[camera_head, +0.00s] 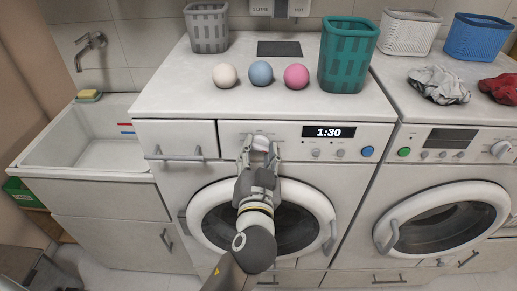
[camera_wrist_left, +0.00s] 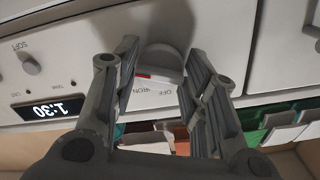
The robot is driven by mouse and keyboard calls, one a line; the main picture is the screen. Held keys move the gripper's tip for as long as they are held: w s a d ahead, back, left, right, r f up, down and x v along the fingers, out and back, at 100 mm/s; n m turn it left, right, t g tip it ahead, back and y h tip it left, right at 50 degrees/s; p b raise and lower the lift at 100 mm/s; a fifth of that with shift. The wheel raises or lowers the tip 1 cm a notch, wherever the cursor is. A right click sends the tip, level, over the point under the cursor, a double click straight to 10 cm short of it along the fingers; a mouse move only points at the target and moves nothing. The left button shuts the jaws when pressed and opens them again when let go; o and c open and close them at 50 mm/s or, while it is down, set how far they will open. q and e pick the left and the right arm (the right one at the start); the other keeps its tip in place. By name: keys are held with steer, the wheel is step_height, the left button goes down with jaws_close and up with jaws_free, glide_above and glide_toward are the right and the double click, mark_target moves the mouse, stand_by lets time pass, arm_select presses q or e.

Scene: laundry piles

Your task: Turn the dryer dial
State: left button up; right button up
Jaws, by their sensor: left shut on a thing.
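The dryer dial (camera_head: 261,141) is a round pale knob on the front panel of the left machine, left of the lit display (camera_head: 328,132) reading 1:30. My left gripper (camera_head: 259,150) reaches up to it from below and is shut on it, with one finger on each side. In the left wrist view the dial (camera_wrist_left: 161,63) shows a red mark and sits between the fingertips (camera_wrist_left: 162,55). Part of the printing around it is hidden by the fingers. My right gripper is not in view.
On top stand a grey basket (camera_head: 207,28), a green basket (camera_head: 347,55) and three balls (camera_head: 261,73). A blue button (camera_head: 367,151) is at the panel's right. A second machine (camera_head: 440,215) stands to the right, a sink (camera_head: 90,140) to the left.

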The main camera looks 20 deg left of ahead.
arm_select(q)
steer(key=shift+r+m+p, duration=0.15)
steer(key=shift+m+p, duration=0.15)
steer(key=shift+m, duration=0.4)
steer(key=o, duration=1)
steer(key=shift+v, duration=3.75)
